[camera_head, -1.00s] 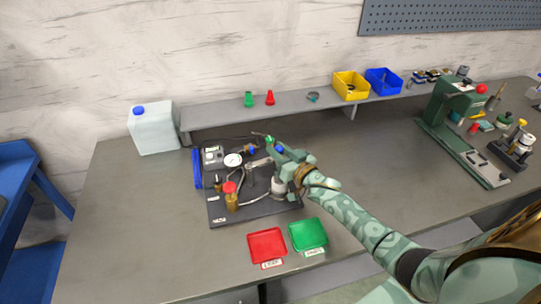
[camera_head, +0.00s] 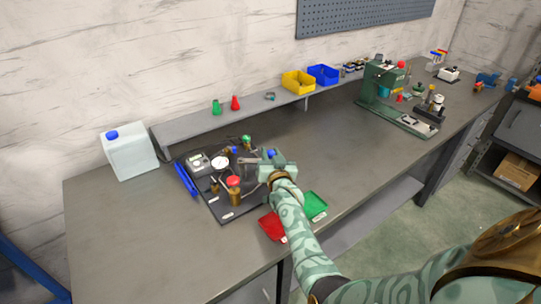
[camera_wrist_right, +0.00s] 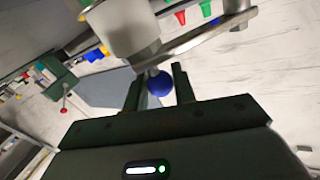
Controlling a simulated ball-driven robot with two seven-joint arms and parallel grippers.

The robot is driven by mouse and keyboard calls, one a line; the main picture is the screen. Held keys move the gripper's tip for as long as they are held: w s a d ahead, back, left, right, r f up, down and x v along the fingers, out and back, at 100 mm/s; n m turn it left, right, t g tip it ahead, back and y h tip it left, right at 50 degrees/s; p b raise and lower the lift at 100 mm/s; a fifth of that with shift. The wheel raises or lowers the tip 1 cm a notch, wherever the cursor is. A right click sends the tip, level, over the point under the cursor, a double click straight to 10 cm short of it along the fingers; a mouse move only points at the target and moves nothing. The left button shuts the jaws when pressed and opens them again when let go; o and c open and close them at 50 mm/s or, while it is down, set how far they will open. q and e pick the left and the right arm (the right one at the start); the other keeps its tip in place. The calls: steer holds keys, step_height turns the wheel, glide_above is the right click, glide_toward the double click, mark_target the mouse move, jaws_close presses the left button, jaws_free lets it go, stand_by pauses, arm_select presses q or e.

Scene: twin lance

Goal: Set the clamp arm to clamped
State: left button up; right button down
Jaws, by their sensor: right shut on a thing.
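The test fixture (camera_head: 222,212) is a dark plate on the bench carrying a dial gauge, valves and fittings. My right gripper (camera_head: 272,160) is at the plate's right side, with a blue ball knob (camera_head: 272,153) at its jaws. In the right wrist view, my right gripper (camera_wrist_right: 159,85) is shut on this blue knob (camera_wrist_right: 159,84), which sits between its two dark fingers. A flat metal bar (camera_wrist_right: 205,35), apparently the clamp arm, runs just above the knob beside a grey cylinder (camera_wrist_right: 120,25). My gripper and forearm hide part of the fixture. My left gripper is not in view.
A red tray (camera_head: 270,226) and a green tray (camera_head: 314,206) lie at the bench's front edge, close to my right forearm. A white jug (camera_head: 130,153) stands at the left. A shelf (camera_head: 190,128) with bins runs behind.

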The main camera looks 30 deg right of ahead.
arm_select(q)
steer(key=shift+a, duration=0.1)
arm_select(e)
steer(key=shift+s+a+h, duration=0.1)
steer(key=shift+a+h, duration=0.05)
steer(key=shift+h, duration=0.15)
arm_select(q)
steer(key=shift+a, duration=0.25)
arm_select(e)
steer(key=shift+m, duration=0.3)
steer(key=c, duration=1.2)
jaws_free()
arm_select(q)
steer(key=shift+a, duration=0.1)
arm_select(e)
steer(key=shift+s, duration=0.1)
